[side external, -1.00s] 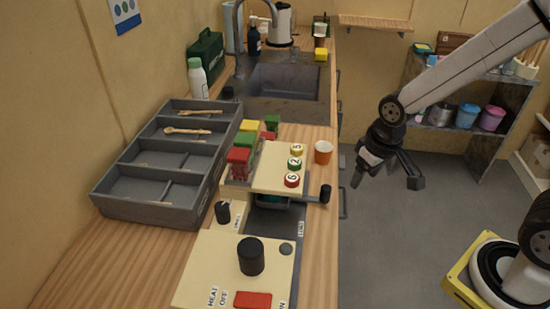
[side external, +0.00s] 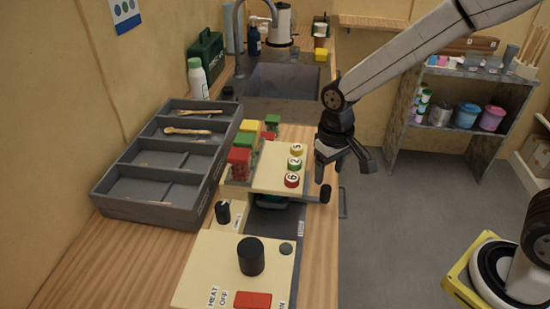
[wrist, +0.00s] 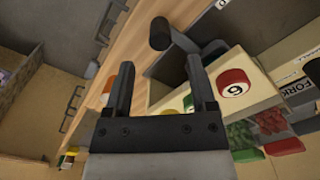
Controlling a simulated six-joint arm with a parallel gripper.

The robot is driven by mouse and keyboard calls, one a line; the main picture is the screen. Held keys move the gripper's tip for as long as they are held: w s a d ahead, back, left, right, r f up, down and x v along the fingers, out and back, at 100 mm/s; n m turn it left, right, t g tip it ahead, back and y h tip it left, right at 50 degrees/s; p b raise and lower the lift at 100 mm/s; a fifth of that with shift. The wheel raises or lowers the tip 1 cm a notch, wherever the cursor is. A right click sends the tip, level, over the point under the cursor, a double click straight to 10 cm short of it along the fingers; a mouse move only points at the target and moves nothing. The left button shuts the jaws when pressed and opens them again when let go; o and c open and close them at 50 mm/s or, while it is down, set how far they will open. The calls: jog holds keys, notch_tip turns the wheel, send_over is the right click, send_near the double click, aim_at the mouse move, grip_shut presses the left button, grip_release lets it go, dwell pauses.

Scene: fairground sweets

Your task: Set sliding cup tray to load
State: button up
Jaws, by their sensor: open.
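The sliding cup tray (side external: 270,205) sits low under the cream dispenser, partly hidden by it, at the far end of a dark channel (side external: 275,222). A rod runs right to a black knob (side external: 325,194), its handle. A small white label beside the channel is too small to read. My gripper (side external: 344,170) is open and empty, pointing down just above and beyond the knob. In the wrist view, the knob (wrist: 160,33) shows beyond the open fingertips (wrist: 159,62), not between them.
The cream dispenser (side external: 280,165) carries red, green and yellow numbered buttons. An orange cup (wrist: 107,87) is partly hidden behind one finger. A control panel (side external: 215,268) with a black dial stands nearer, and a grey compartment tray (side external: 150,211) lies left.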

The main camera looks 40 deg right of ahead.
aim_at(327, 188)
jog(key=shift+f, duration=3.35)
grip_shut()
